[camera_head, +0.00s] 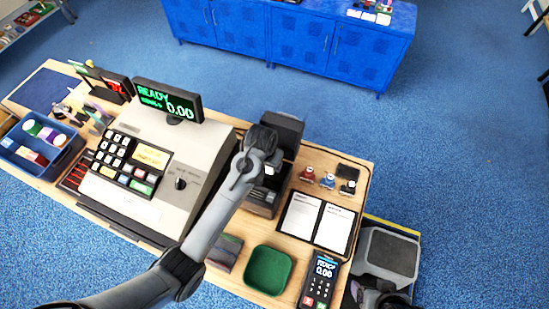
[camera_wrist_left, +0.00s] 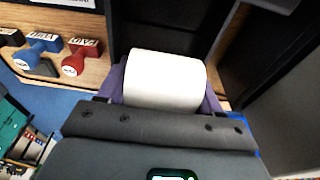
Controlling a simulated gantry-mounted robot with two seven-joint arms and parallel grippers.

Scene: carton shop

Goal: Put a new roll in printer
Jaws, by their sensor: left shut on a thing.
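The white paper roll (camera_wrist_left: 165,80) is between the purple-edged fingers of my left gripper (camera_wrist_left: 164,92), which is shut on it. The black printer (camera_head: 262,201) stands right of the cash register, its dark lid (camera_head: 284,130) raised. In the head view my left arm reaches across the register, with the wrist over the printer's back; it hides the roll and part of the printer. In the left wrist view, dark printer surfaces lie behind and beside the roll. I cannot tell whether the roll touches the printer.
The cash register (camera_head: 165,170) stands left of the printer. Red (camera_head: 307,174), blue (camera_head: 328,181) and black (camera_head: 347,187) stamps stand to its right. A document holder (camera_head: 317,222), green tray (camera_head: 268,270), card terminal (camera_head: 319,280) and blue bin (camera_head: 40,145) are also on the counter.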

